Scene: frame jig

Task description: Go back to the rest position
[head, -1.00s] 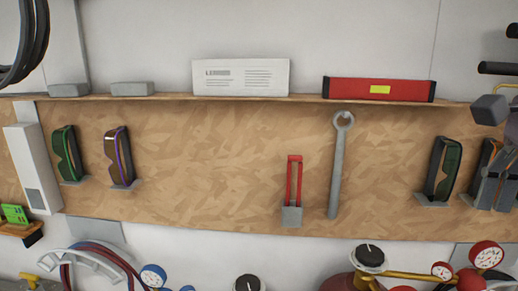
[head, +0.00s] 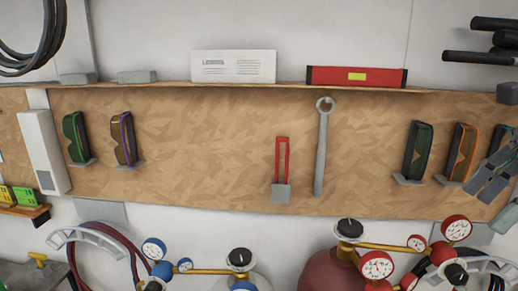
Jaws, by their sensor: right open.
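My right gripper (head: 490,176) is at the right edge of the head view, in front of the wooden board (head: 220,150). Its grey fingers are apart and nothing shows between them. My left gripper is not in the frame.
A wrench (head: 321,150) and a red-framed tool (head: 281,165) hang mid-board. A shelf above holds a red level (head: 330,76). Gas cylinders with gauges (head: 376,265) stand below.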

